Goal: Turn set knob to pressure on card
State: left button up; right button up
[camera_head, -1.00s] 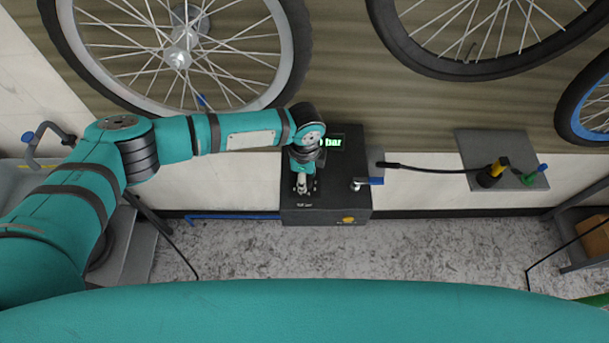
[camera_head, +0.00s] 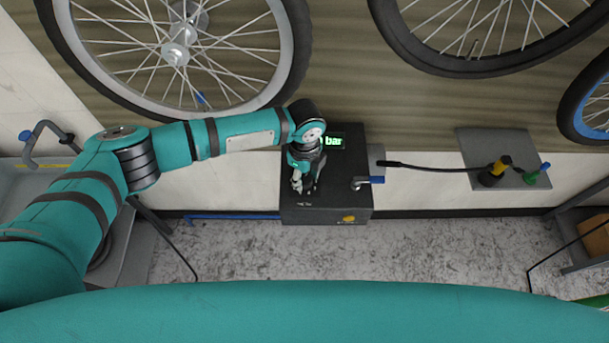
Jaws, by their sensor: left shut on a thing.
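A dark box (camera_head: 345,200) is mounted low on the wall, with a green lit display (camera_head: 334,141) on it. The display ends in "bar"; its figures are hidden behind my left wrist. My left gripper (camera_head: 302,187) is at the left part of the box's top face, shut on the set knob, which its fingers mostly hide. A valve with a blue lever (camera_head: 372,180) sits at the box's right side. No card with a pressure on it can be made out. My right gripper is not in view.
Bicycle wheels (camera_head: 180,55) hang above. A blue pipe (camera_head: 230,217) runs low at the left. The speckled floor (camera_head: 440,250) in front is clear.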

pick_arm(q)
jog(key=m, duration=0.3)
jog(key=shift+m+b, duration=0.4)
jog(key=m, duration=0.3)
jog(key=shift+m+b, duration=0.3)
jog(key=shift+b, duration=0.1)
jog(key=m, duration=0.3)
jog(key=shift+m+b, duration=0.3)
jog(key=shift+b, duration=0.1)
jog(key=shift+m+b, duration=0.45)
jog(key=shift+m, duration=1.55)
jog(key=shift+r, duration=0.1)
jog(key=o, duration=1.1)
jog(key=shift+o, duration=0.3)
